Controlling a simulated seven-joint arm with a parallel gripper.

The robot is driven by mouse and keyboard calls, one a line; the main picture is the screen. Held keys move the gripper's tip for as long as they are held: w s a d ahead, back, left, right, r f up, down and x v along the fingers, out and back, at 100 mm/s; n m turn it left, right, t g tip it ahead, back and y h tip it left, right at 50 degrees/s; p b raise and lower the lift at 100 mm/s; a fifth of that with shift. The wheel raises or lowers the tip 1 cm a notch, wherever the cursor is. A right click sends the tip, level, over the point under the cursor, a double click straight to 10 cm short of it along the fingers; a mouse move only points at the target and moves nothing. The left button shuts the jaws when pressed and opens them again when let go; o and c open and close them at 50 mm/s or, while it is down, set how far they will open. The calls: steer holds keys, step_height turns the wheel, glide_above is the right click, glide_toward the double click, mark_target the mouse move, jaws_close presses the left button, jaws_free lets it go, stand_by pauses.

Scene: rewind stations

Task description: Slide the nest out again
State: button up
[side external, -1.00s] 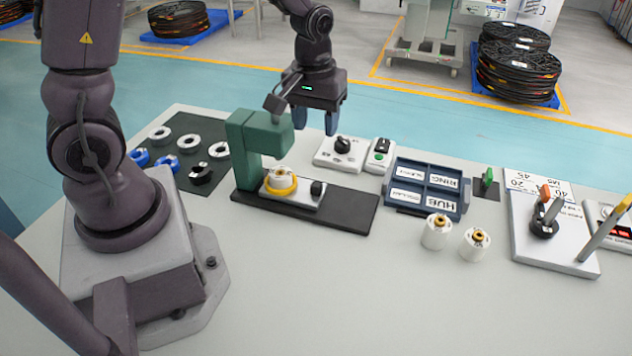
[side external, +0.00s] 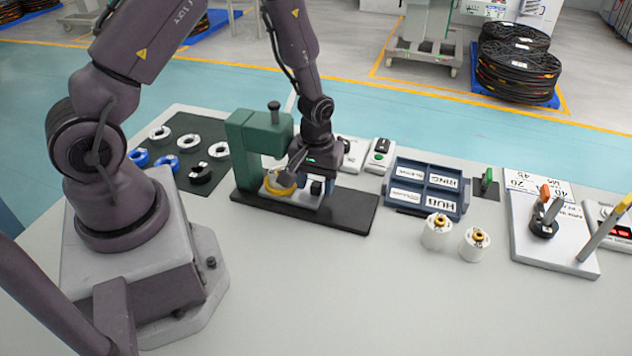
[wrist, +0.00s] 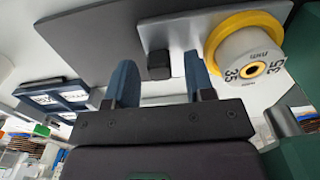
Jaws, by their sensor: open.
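The nest is a white sliding plate (side external: 305,200) on a black base (side external: 350,212), with its left part by the green press (side external: 246,150). It shows in the wrist view (wrist: 185,28), carrying a white hub marked 35 (wrist: 247,55) inside a yellow ring (wrist: 218,32). The nest's black knob (side external: 317,187) is at its right end. My gripper (wrist: 162,80) is open, with its blue fingers on either side of the knob (wrist: 159,65) in the wrist view. Contact with the knob cannot be told. My wrist hides part of the hub in the side view.
A blue labelled tray (side external: 428,185) and two white hubs (side external: 437,232) stand to the right. A dark mat (side external: 185,150) with several rings lies left of the press. A white switch box (side external: 380,155) is behind. The table in front is clear.

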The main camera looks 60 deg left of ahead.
steer(key=shift+f, duration=0.25)
jaws_close()
steer(key=w+d, duration=0.8)
steer(key=shift+c, duration=1.3)
jaws_free()
steer(key=shift+o, duration=1.3)
steer(key=shift+a, duration=0.1)
